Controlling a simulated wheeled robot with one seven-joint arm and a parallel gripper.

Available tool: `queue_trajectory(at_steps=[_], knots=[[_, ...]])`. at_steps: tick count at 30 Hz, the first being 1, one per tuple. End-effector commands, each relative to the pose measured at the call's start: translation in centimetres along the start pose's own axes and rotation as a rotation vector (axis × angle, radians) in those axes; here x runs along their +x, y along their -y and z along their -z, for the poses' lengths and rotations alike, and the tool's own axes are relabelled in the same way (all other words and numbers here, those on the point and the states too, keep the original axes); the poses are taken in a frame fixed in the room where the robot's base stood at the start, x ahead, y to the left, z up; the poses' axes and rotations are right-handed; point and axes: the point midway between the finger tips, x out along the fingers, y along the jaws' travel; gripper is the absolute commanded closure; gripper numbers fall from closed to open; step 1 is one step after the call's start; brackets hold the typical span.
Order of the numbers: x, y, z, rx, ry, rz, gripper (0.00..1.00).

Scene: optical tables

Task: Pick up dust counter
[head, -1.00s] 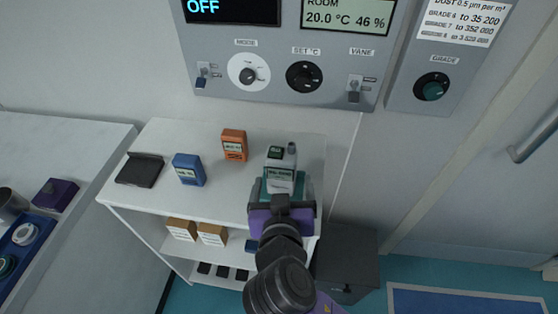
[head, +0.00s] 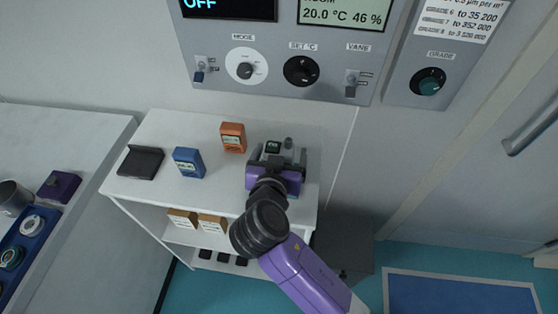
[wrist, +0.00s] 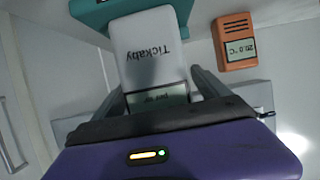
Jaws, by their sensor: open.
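The dust counter (head: 273,148) is a pale device with a small dark screen, standing at the right end of the white shelf unit's top. My gripper (head: 276,160) is at it and hides most of it in the head view. My gripper's fingers (wrist: 160,88) are open, one on each side of the device. I cannot tell whether they touch it.
On the white shelf top (head: 215,195) stand an orange meter (head: 233,137), a blue meter (head: 188,162) and a black flat case (head: 141,162). The orange meter is close to my gripper. A wall control panel (head: 290,75) is behind.

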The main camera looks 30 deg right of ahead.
Motion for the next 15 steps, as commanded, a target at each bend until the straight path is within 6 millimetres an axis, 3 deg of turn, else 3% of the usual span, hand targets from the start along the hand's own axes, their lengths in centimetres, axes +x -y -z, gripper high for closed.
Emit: queue_trajectory(at_steps=[7, 15], knots=[[0.23, 0.01, -0.06, 0.000, 0.000, 0.001, 0.15], [0.21, 0.01, -0.05, 0.000, 0.000, 0.001, 0.66]])
